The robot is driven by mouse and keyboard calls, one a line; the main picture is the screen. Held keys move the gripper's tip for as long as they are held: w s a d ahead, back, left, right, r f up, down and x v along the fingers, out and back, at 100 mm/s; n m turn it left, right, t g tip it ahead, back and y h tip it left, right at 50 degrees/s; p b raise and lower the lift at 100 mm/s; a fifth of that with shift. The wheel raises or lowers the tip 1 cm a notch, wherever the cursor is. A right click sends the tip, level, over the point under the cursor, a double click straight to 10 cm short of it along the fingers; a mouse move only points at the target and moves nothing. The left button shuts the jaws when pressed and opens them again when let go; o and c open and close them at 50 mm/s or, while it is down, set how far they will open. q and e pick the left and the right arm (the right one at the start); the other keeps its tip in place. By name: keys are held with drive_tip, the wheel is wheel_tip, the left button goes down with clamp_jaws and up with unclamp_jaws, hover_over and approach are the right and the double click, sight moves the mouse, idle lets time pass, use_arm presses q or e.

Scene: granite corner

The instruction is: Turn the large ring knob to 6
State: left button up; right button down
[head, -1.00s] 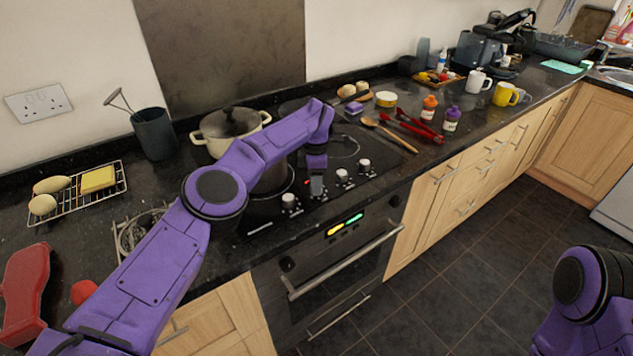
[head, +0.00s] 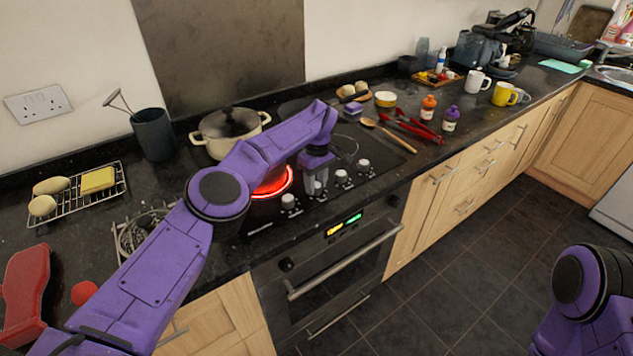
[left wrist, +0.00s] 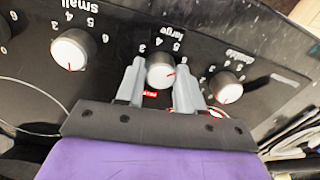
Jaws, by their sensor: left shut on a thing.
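The large ring knob (left wrist: 159,71) is a white-topped dial with the word "large" beside it in the left wrist view. My left gripper (left wrist: 160,88) is shut on it, one grey finger on each side. The knob's red pointer mark is on its right side as pictured; 3, 4 and 5 are legible around it, and I cannot read its exact setting. In the head view my left gripper (head: 316,186) points down at the knob row and mostly hides this knob. A hob ring (head: 272,183) glows red beside it. My right gripper is out of view.
The small knob (left wrist: 72,49) and the double knob (left wrist: 224,85) flank the held knob closely. A lidded cream pot (head: 230,128) stands behind my arm. A wooden spoon (head: 388,133) and red tongs (head: 415,128) lie right of the hob. A red "HOT" light (left wrist: 150,93) is lit.

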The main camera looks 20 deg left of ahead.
use_arm(q)
drive_tip(key=shift+s+d+f+m, duration=0.1)
drive_tip(key=shift+f+m, duration=0.05)
drive_tip(key=shift+m, duration=0.35)
drive_tip(key=shift+s+d+f+m, duration=0.1)
drive_tip(key=shift+m, duration=0.4)
drive_tip(key=o, duration=1)
drive_tip(key=shift+o, duration=0.2)
drive_tip(key=shift+a+r, duration=0.1)
drive_tip(key=shift+r, duration=0.05)
drive_tip(key=shift+w, duration=0.1)
